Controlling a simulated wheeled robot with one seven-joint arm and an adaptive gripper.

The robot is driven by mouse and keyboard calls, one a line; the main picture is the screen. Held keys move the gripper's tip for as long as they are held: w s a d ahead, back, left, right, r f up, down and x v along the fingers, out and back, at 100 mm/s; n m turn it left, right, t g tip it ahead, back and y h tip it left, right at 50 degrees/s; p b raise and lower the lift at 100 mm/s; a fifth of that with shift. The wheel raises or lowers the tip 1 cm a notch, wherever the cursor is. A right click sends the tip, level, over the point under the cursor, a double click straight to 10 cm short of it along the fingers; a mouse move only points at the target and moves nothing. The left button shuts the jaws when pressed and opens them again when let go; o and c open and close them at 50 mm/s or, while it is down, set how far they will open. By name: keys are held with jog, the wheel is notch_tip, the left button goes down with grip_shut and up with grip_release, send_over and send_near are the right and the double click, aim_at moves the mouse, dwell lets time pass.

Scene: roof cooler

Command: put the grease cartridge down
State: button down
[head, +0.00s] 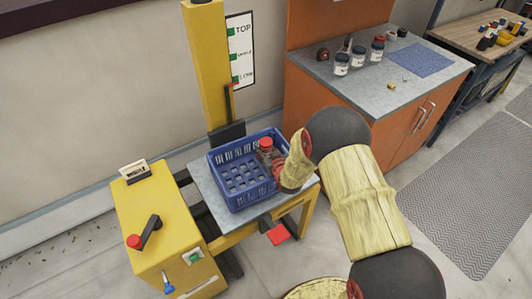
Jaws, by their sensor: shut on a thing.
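The grease cartridge, seen as a small upright item with a red cap (266,144), is at my gripper, over the right side of the blue crate (236,204). My gripper (271,160) is shut on it, reaching in from the right over the crate's wall. The lower part of the cartridge is hidden by the gripper, and I cannot tell whether it touches the crate floor. The rest of the crate looks empty. The crate sits on a grey platform (294,194) of a yellow lift.
A yellow cabinet (155,215) with a red-knobbed crank stands left of the crate. The yellow mast (208,70) rises behind it. An orange counter (405,95) at the back right holds several jars and a blue mat (420,59).

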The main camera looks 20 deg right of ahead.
jog(key=shift+r, duration=0.1)
jog(key=c, duration=1.2)
grip_release()
jog(key=shift+f, duration=0.2)
jog(key=shift+o, duration=0.2)
